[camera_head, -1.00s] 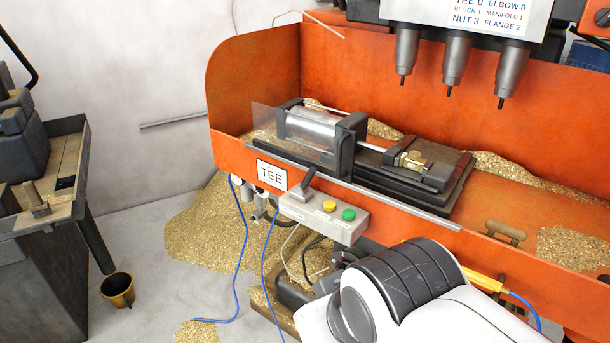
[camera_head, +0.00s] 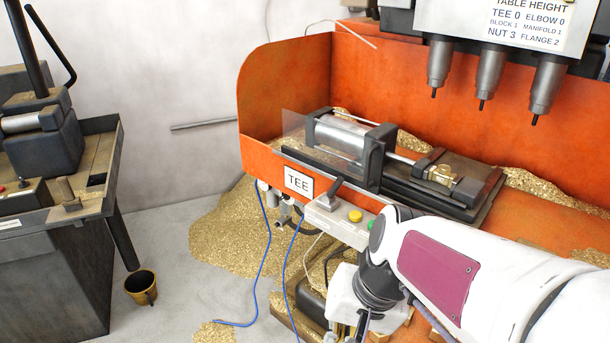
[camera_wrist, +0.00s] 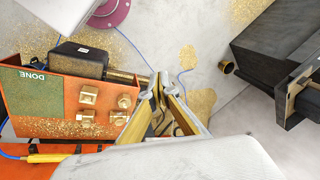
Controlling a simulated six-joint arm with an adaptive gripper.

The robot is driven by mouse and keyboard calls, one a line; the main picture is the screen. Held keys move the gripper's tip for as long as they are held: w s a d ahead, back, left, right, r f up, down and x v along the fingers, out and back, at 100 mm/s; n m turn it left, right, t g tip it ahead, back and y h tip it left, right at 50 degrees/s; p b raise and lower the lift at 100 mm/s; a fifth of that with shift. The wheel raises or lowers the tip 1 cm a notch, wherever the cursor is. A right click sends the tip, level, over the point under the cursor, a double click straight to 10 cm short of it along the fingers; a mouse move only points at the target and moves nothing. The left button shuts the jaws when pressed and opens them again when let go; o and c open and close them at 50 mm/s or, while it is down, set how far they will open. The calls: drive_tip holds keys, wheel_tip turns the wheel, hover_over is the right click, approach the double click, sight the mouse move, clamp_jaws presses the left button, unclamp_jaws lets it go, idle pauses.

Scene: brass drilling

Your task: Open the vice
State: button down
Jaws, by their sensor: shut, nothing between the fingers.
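The vice (camera_head: 446,190) sits on the orange machine bed in the head view, with a brass fitting (camera_head: 442,174) between its jaws. A metal cylinder (camera_head: 340,136) behind a clear guard joins it by a rod. The grey control box (camera_head: 338,222) is on the front wall, with a black lever (camera_head: 335,188), a yellow button (camera_head: 355,216) and a green button (camera_head: 371,225) partly hidden by my arm. My gripper (camera_wrist: 158,84) is shut and empty in the wrist view, away from the vice and controls, which I cannot make out there.
An orange bin (camera_wrist: 40,112) marked DONE holds several brass pieces in the wrist view. Drill spindles (camera_head: 490,75) hang above the bed. Blue hoses (camera_head: 262,262) run below the control box. A dark bench (camera_head: 55,270) and a small pot (camera_head: 141,287) stand left.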

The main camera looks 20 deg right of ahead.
drive_tip(key=w+d+f+m+t+y, duration=0.1)
drive_tip(key=w+d+m+t+y, duration=0.1)
drive_tip(key=w+m, duration=0.55)
drive_tip(key=w+d+f+m+t+y, duration=0.2)
drive_tip(key=w+d+m, duration=0.1)
drive_tip(key=w+m, duration=0.45)
drive_tip(key=w+d+r+m+t+h, duration=0.1)
drive_tip(key=w+d+m+t+h, duration=0.2)
drive_tip(key=w+d+m, duration=0.3)
drive_tip(key=w+d+r+m+t+h, duration=0.2)
drive_tip(key=w+d+m, duration=0.4)
drive_tip(key=d+m, duration=0.5)
drive_tip(key=shift+d+m+t+h, duration=0.2)
drive_tip(key=shift+m+t+h, duration=0.15)
drive_tip(key=shift+t, duration=0.45)
drive_tip(key=shift+w+f, duration=0.1)
drive_tip(key=shift+w, duration=0.1)
approach(337, 189)
drive_tip(key=w+f, duration=0.2)
drive_tip(key=f, duration=0.1)
drive_tip(key=shift+w+a+f, duration=0.1)
drive_tip(key=shift+w+a, duration=0.2)
drive_tip(key=shift+w, duration=0.1)
drive_tip(key=shift+w+d+r, duration=0.1)
drive_tip(key=shift+w+r, duration=0.15)
drive_tip(key=shift+w, duration=0.4)
drive_tip(key=shift+w+d+r, duration=0.15)
drive_tip(key=shift+w+r, duration=0.1)
drive_tip(key=shift+w, duration=0.35)
